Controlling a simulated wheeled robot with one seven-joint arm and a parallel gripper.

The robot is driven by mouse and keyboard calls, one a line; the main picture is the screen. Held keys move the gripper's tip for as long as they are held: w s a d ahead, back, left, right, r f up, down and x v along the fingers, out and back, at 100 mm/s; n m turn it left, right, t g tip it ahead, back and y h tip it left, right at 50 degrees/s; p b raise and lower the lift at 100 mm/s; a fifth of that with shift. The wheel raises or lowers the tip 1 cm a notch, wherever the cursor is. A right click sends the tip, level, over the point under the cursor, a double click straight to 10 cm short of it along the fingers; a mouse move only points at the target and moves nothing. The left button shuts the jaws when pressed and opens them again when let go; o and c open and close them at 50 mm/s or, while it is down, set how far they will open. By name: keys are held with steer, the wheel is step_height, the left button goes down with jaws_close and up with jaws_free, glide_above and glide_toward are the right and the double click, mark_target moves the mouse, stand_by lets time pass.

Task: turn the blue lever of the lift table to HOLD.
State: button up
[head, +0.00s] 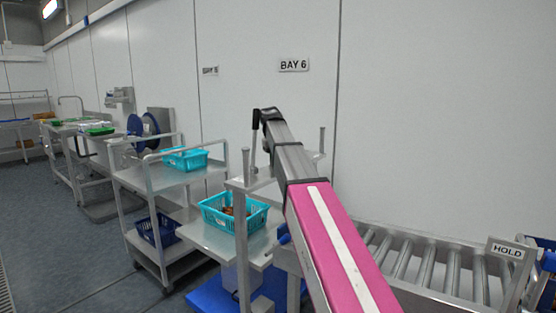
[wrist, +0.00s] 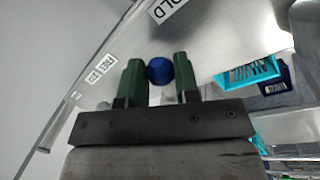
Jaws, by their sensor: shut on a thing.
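In the wrist view the blue knob of the lever (wrist: 159,70) sits between the two green fingers of my gripper (wrist: 160,80). The gripper is shut on it. A white plate ending in "OLD" (wrist: 172,9) is just above the knob, partly cut off by the picture edge. A second small plate reading "FREE" (wrist: 102,68) is to the left. The lever's shaft is hidden, so its exact angle cannot be told. In the head view my arm reaches across the middle, and the fingers and knob cannot be made out there.
A teal basket (head: 213,216) with brown contents stands on a grey table surface, left of my arm. A trolley (head: 150,178) with another teal basket (head: 190,158) is beyond. Open floor lies left.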

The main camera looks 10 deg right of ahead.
steer(key=o, duration=0.9)
